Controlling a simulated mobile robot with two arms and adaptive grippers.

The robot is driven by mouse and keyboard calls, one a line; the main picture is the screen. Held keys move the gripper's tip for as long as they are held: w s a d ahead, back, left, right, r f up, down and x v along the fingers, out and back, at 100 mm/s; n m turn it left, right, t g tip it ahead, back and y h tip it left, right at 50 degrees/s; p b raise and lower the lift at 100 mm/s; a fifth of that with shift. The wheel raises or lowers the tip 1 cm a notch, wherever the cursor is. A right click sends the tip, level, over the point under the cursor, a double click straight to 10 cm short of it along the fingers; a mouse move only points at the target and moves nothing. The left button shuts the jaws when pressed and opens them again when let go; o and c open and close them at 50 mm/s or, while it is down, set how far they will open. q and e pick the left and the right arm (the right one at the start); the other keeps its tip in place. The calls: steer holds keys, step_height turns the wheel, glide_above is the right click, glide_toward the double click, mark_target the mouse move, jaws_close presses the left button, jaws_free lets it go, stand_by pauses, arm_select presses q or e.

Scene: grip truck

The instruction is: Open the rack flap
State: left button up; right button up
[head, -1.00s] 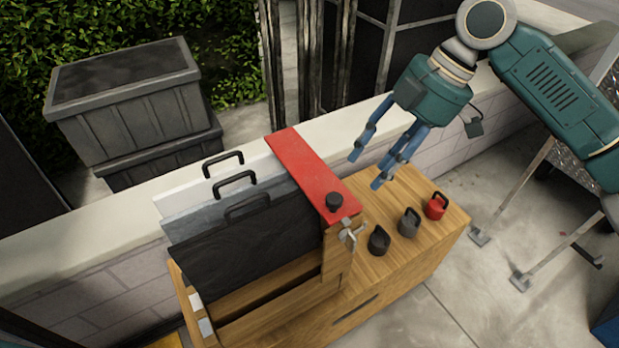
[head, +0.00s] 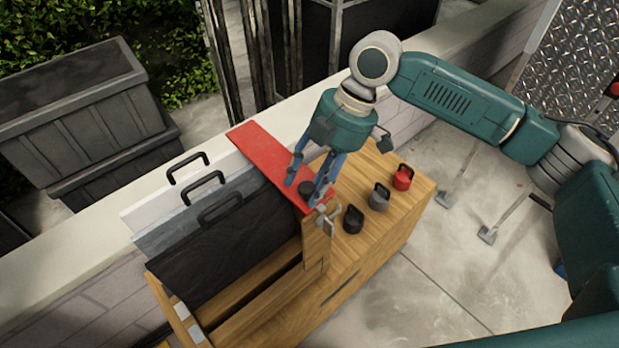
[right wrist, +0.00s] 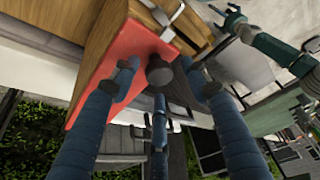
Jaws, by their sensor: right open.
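The rack flap is a long red panel (head: 258,152) lying along the top of the wooden rack's right end, with a black knob (head: 306,187) near its front end. My right gripper (head: 306,192) is open, pointing down at the knob, its fingers around it. In the right wrist view the red flap (right wrist: 95,92) fills the upper left, and the knob (right wrist: 159,70) sits between the spread fingers (right wrist: 160,95). I cannot tell whether any finger touches it. A teal arm, apparently my left, shows small with its gripper (right wrist: 234,18); its jaw state is unclear.
Black, grey and white boards with handles (head: 215,235) stand upright in the rack, left of the flap. Black (head: 353,220), grey (head: 379,197) and red (head: 402,177) handled weights stand on the wooden top (head: 400,222) to the right. A low wall (head: 95,245) runs behind.

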steer(key=shift+f, duration=0.15)
arm_select(q)
steer(key=shift+w+d, duration=0.1)
steer(key=shift+d, duration=0.5)
arm_select(e)
jaws_close()
arm_select(q)
steer(key=shift+r, duration=0.1)
